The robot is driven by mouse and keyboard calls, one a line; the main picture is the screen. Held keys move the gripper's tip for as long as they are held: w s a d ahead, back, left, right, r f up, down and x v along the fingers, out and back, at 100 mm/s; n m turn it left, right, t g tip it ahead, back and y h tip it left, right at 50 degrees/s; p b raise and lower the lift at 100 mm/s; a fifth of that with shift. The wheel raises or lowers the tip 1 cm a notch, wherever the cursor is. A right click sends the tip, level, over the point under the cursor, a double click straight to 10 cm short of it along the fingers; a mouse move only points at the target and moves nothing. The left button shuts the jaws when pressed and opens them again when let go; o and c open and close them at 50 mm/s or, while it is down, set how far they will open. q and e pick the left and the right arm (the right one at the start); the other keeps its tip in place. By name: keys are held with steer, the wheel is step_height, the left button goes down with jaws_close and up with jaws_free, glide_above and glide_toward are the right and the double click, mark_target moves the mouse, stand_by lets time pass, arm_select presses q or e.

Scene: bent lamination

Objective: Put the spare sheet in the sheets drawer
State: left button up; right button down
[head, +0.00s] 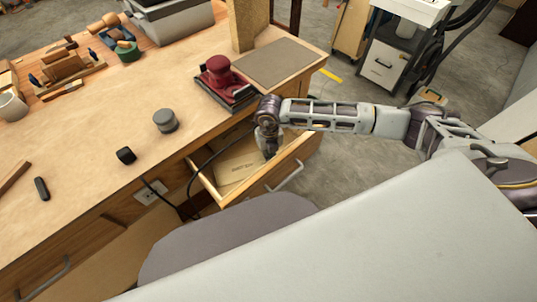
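An open wooden drawer (213,194) sticks out from the front of the workbench. A flat tan piece (238,170) with small dark print, too small to read, lies inside it; I cannot tell whether it is a sheet or a packet. My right gripper (270,152) points down over the drawer, at the right end of the tan piece. Its fingers are small and dark, so I cannot tell whether they are open, shut or touching the piece. A flat grey-brown sheet or mat (273,62) lies on the bench's back right corner. My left gripper is out of view.
A red sander (218,76) stands on the bench (90,160) behind the drawer. A grey rounded surface (225,235) lies in front.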

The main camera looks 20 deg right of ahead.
steer(key=c, duration=1.6)
jaws_free()
steer(key=shift+c, duration=0.2)
steer(key=shift+r, duration=0.1)
step_height(320, 180, up, 12)
steer(key=shift+p, duration=0.3)
steer(key=shift+d, duration=0.1)
